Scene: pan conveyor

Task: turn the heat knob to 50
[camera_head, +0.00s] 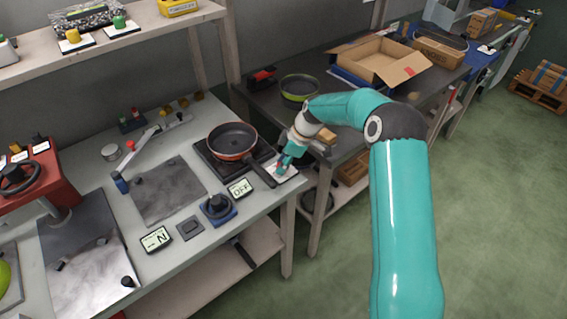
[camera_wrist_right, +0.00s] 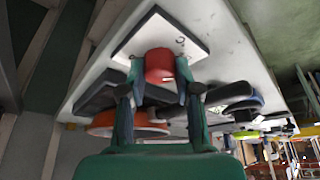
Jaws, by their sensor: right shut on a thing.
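My right gripper (camera_head: 281,168) reaches down onto a small white plate (camera_head: 288,174) at the right front corner of the workbench. In the right wrist view a red knob (camera_wrist_right: 160,63) stands on this white plate (camera_wrist_right: 140,38), and the right gripper (camera_wrist_right: 156,88) is shut on it, one finger on each side. A dark mark shows on the plate beside the knob, too small to read surely. In the head view the gripper mostly hides the knob. A small display (camera_head: 240,187) left of the plate reads OFF. My left gripper is not in view.
A frying pan (camera_head: 232,141) sits on the black hotplate (camera_head: 207,161), its handle pointing towards the white plate, close to the gripper. A black knob on a blue base (camera_head: 218,206) and another display (camera_head: 156,239) are further left. A dark table (camera_head: 349,62) stands behind.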

